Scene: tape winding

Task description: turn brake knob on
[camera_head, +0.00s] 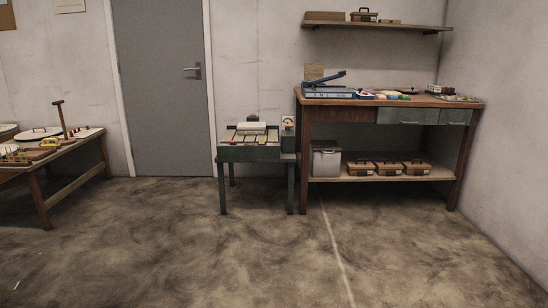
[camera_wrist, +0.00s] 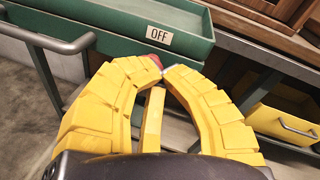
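In the wrist view, the yellow curved fingers of my gripper (camera_wrist: 162,70) come close together at their tips. A small red piece (camera_wrist: 155,60) shows just behind the left fingertip; it may be the brake knob, but the fingers hide most of it. Whether the tips grip it or only stand beside it cannot be told. Just above is a white label reading OFF (camera_wrist: 159,37) on the front of a green tray-like housing (camera_wrist: 105,20). My gripper does not show in the head view, and I cannot make out the knob there.
In the wrist view, a grey metal rail (camera_wrist: 50,43) is at left and a yellow drawer (camera_wrist: 285,118) at right. In the head view, a green stand (camera_head: 250,154) is beside a wooden workbench (camera_head: 335,115); a low table (camera_head: 62,155) is at left. The floor between is clear.

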